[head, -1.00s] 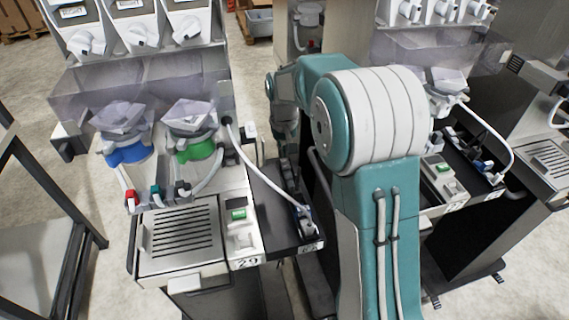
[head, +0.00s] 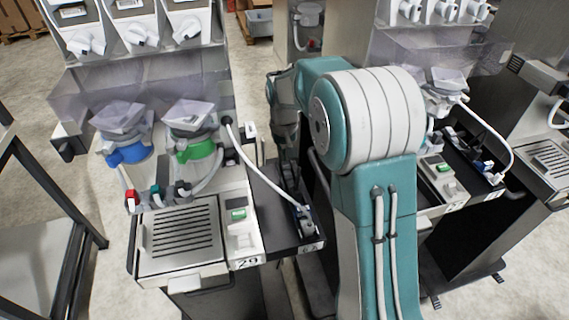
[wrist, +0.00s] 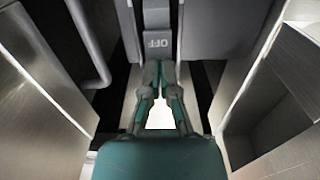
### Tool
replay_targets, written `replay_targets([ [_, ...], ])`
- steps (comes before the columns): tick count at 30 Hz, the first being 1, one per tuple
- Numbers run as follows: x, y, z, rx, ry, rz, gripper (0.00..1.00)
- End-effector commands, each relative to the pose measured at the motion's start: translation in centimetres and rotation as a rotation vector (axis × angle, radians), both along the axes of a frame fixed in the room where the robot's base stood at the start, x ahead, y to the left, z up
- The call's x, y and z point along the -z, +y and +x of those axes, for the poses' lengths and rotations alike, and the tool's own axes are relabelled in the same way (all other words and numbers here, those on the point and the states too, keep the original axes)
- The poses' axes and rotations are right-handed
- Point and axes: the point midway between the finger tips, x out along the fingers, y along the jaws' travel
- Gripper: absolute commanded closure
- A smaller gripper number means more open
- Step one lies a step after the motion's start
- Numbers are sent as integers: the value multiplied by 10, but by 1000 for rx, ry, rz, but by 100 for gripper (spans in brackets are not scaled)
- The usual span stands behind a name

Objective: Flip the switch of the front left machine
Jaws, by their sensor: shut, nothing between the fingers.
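The left machine (head: 180,236) stands at the left of the head view, with blue and green collars, a slotted drip tray and the label 29. In the wrist view a grey switch (wrist: 157,43) marked OFF, upside down in the picture, sits at the top middle on a grey housing. My gripper (wrist: 161,66) is shut and empty, with its fingertips just below the switch in the picture. I cannot tell whether they touch it. In the head view my arm reaches into the gap right of the left machine; my fingertips cannot be made out there.
A second machine (head: 442,185) stands right of my arm, leaving a narrow gap. A white hose (head: 262,178) arches down the left machine's right side. In the wrist view, metal walls (wrist: 38,90) flank my gripper closely. A dark-framed table (head: 45,195) stands at the far left.

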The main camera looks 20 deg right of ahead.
Motion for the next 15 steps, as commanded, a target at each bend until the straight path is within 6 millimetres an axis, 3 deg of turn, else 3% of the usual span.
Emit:
replay_targets([
  [7,2,0,0,0,2,0,100],
  [15,-17,0,0,0,1,0,100],
])
